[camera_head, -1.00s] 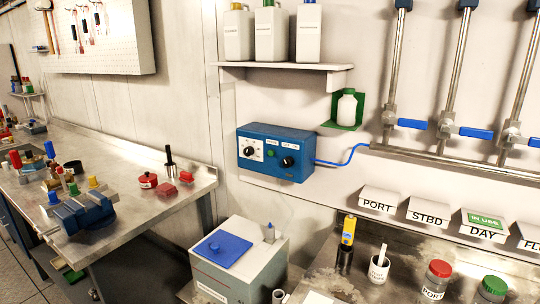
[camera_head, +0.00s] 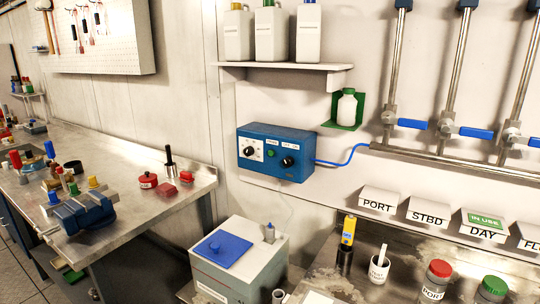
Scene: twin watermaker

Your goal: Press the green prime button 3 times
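The green prime button (camera_head: 271,153) is a small round button on the front of a blue control box (camera_head: 279,139) mounted on the wall. It sits between a white-plated dial (camera_head: 250,150) on the left and a black knob (camera_head: 288,161) on the right. Small white labels show above the button and the knob. Nothing covers the button. Neither of my grippers shows in the head view.
A blue cable runs from the box to pipes with blue valve handles (camera_head: 411,124). A shelf (camera_head: 281,67) with white jugs is above. Below stand a grey cabinet with a blue lid (camera_head: 221,249) and a workbench (camera_head: 194,198) at left. Space before the box is clear.

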